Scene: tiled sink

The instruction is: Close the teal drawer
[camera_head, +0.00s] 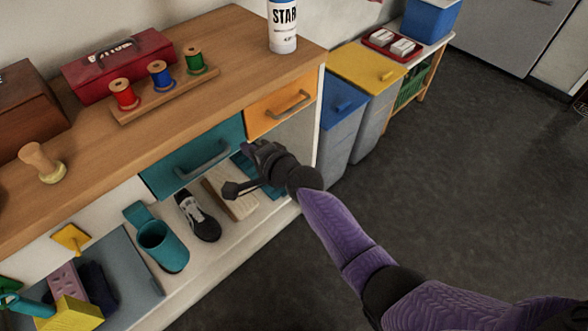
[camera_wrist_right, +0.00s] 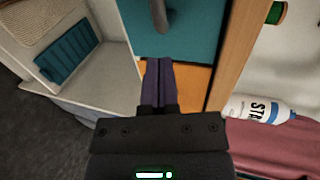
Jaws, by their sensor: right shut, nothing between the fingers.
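The teal drawer (camera_head: 170,177) is in the cabinet front under the wooden counter, with a grey bar handle (camera_head: 205,160). Its front looks close to the cabinet face; I cannot tell whether a small gap is left. In the right wrist view the teal front (camera_wrist_right: 190,30) fills the top, with part of its handle (camera_wrist_right: 159,14). My right gripper (camera_head: 254,150) is at the drawer's right end, near the orange drawer. In the wrist view its fingers (camera_wrist_right: 160,66) are together and empty, overlapping the teal and orange fronts. Contact is unclear. My left gripper is out of view.
The orange drawer (camera_head: 283,105) is right of the teal one. The counter (camera_head: 225,80) carries thread spools and a white bottle (camera_head: 282,28). Bins stand at right; the floor is clear.

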